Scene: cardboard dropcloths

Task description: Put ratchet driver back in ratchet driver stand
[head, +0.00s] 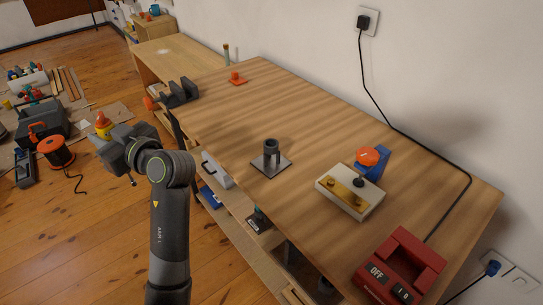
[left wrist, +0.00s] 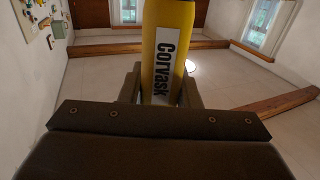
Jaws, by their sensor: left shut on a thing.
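The ratchet driver shows in the left wrist view as a yellow handle (left wrist: 165,35) with a white "Corvask" label, between my gripper's fingers. In the head view its yellow handle (head: 103,125) sticks up beyond my left gripper (head: 114,143), and a thin dark tip shows just below the gripper. My left gripper is shut on the handle, out over the floor to the left of the workbench. A dark upright holder on a square metal plate, apparently the ratchet driver stand (head: 271,155), stands on the workbench to the gripper's right. My right gripper is out of view.
Bare wood surrounds the stand. Tools and a cable reel (head: 55,152) lie on the floor left.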

